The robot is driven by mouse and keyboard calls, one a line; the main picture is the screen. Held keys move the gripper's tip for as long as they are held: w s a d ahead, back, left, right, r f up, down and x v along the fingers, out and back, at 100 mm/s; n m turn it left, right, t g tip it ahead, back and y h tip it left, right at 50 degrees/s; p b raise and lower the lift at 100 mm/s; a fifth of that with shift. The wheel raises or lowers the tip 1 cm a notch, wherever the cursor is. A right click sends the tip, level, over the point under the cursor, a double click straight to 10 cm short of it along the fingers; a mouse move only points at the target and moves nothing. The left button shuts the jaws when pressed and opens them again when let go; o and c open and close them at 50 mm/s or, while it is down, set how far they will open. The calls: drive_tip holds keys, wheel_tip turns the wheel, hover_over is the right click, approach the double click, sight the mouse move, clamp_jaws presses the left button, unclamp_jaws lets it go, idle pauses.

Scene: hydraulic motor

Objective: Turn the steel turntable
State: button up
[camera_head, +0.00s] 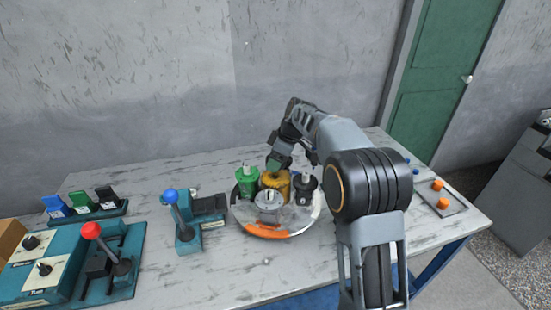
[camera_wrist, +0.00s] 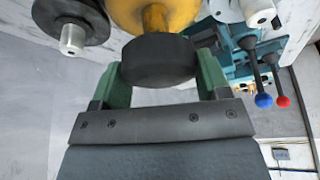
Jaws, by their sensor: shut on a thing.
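The round steel turntable (camera_head: 293,226) stands on the table, with an orange patch (camera_head: 267,231) on its front rim. It carries a green motor (camera_head: 247,181), a yellow motor (camera_head: 276,184), a black motor (camera_head: 305,185) and a grey motor (camera_head: 268,204). My gripper (camera_head: 279,165) is above the yellow motor at the back of the turntable. In the wrist view its green fingers (camera_wrist: 160,78) are shut on either side of a black knob (camera_wrist: 158,56) on a yellow stem at the yellow motor. The fingertips are partly hidden behind the knob.
A blue-knobbed lever (camera_head: 172,197) stands left of the turntable, and a red-knobbed lever (camera_head: 92,232) on a teal console farther left. Blue, green and black blocks (camera_head: 80,203) stand in a rack behind. A tray with orange pieces (camera_head: 440,199) is at the right. The table's front middle is clear.

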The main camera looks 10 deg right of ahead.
drive_tip(key=shift+n, duration=0.5)
idle(0.3)
drive_tip(key=o, duration=1.3)
drive_tip(key=p+v, duration=0.1)
drive_tip(key=v, duration=1.3)
drive_tip(key=shift+w, duration=0.2)
